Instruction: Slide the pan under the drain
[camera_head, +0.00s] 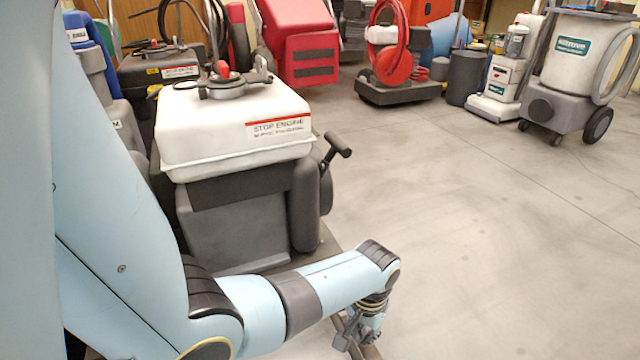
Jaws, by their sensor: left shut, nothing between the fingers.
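My left gripper (358,334) is at the bottom of the view, pointing down, low in front of the machine and to its right. Its fingers look small and shut, with nothing seen between them. A thin dark edge (372,352) shows just below and beside the gripper; I cannot tell whether it belongs to a pan. No pan or drain can be clearly made out; my left arm covers the machine's lower front. My right gripper is not in view.
A machine with a white tank (235,130) labelled "STOP ENGINE" and a dark grey body (235,225) stands close behind my arm. Several machines line the back, including a red hose reel (392,65) and a grey wheeled vacuum (575,75). The concrete floor (480,230) at right is clear.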

